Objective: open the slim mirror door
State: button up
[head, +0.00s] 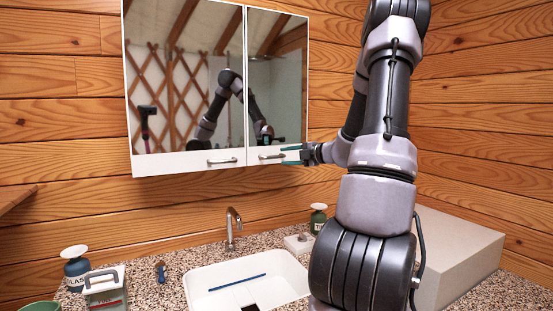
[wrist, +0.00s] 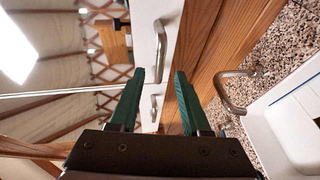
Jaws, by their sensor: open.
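The slim mirror door (head: 276,80) is the narrow right door of the wall cabinet and looks closed, flush with the wide door. Its bar handle (head: 271,156) is on the white strip along its bottom edge. My gripper (head: 288,155) is open at the right end of this handle, its fingers pointing left.
The wide mirror door (head: 190,80) is at left, with its own handle (head: 222,161). Below are a faucet (head: 232,228), a white sink (head: 215,277) and a speckled counter (head: 150,290). Bottles stand on the counter. A pale box (head: 450,245) is at right.

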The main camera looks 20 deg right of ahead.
aim_at(276, 157)
jog(key=x, duration=0.6)
jog(key=shift+a+f, duration=0.1)
grip_shut()
dwell(1.3)
